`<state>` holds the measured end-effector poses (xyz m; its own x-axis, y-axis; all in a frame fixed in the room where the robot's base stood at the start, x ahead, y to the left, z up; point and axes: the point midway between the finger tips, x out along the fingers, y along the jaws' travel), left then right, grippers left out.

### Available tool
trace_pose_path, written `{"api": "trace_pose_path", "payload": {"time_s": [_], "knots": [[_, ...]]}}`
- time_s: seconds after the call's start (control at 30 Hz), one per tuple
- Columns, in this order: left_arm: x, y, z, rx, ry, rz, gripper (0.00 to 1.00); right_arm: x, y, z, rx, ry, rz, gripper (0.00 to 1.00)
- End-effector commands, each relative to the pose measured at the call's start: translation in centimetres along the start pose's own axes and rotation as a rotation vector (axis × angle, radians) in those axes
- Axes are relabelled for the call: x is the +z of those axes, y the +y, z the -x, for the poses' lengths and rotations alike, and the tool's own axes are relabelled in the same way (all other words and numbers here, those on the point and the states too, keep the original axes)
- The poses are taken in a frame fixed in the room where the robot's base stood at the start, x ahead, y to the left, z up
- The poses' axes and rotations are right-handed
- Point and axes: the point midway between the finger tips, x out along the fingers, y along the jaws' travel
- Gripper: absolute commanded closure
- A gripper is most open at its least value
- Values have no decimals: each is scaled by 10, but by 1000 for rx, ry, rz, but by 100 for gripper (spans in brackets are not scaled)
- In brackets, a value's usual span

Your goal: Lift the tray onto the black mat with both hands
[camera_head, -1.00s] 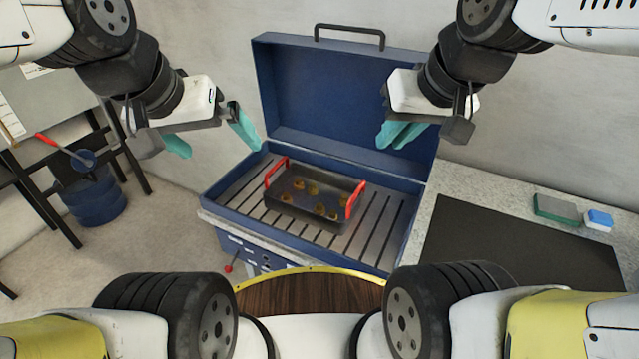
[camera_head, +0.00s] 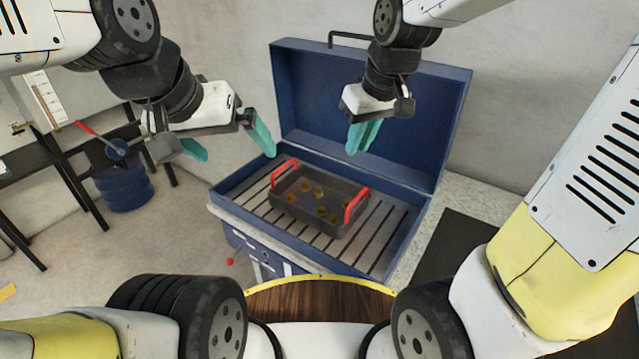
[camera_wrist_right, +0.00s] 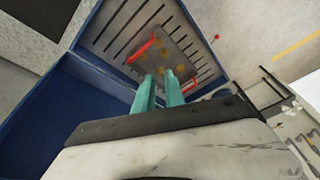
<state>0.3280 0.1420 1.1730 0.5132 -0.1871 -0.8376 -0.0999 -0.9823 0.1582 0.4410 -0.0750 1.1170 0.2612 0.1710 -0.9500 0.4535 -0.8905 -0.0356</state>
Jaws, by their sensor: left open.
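The dark rectangular tray (camera_head: 318,222) with red end handles sits on the slatted surface inside the open blue lidded box and holds several small brown pieces. My left gripper (camera_head: 232,150) is open and empty, above and left of the tray's left red handle (camera_head: 284,172). My right gripper (camera_head: 362,150) is empty, above the tray's right red handle (camera_head: 355,205); its teal fingers are close together with a narrow gap in the right wrist view (camera_wrist_right: 160,78). Neither gripper touches the tray. The black mat (camera_head: 455,250) is at the right, partly hidden by my right arm.
The blue lid (camera_head: 400,150) stands raised behind the tray, close behind my right gripper. A speckled pale counter (camera_head: 485,195) carries the mat. A round wooden surface (camera_head: 320,305) is in front. A blue drum (camera_head: 125,190) and a dark-legged table are at the left.

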Motion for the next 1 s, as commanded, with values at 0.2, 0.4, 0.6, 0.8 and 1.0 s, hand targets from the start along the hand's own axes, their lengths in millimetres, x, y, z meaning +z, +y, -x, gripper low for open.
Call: {"api": "trace_pose_path", "payload": {"time_s": [0.2, 0.4, 0.6, 0.8, 1.0], "knots": [[0, 0, 0, 0, 0, 0, 0, -37, -24, -78, -21, -134, 199, 85], [0, 0, 0, 0, 0, 0, 0, -53, -52, -153, -36, -241, 377, 85], [0, 0, 0, 0, 0, 0, 0, -55, -70, -202, -44, -305, 486, 85], [0, 0, 0, 0, 0, 0, 0, -52, -74, -221, -47, -320, 515, 85], [0, 0, 0, 0, 0, 0, 0, -44, -74, -242, -47, -321, 514, 85]]}}
